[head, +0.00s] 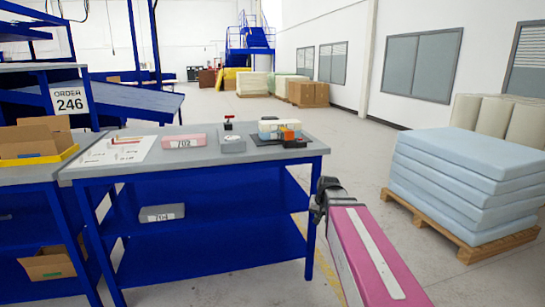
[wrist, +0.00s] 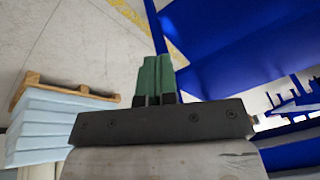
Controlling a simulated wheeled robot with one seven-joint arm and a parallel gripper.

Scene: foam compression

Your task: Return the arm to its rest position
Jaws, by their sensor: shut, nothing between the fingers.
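My arm reaches in from the lower right of the head view, a pink link with a pale stripe, ending in a dark wrist beside the right end of the workbench. My gripper shows in the wrist view (wrist: 159,78): its two green fingers are together with nothing between them. It points at open floor and stands clear of the workbench (head: 200,170). In the head view the fingers are hard to make out behind the wrist.
A pallet of pale blue foam blocks (head: 470,175) stands to the right; it also shows in the wrist view (wrist: 50,120). On the bench are a pink block labelled 702 (head: 184,141), a grey block (head: 232,142) and small items. Floor lies between bench and pallet.

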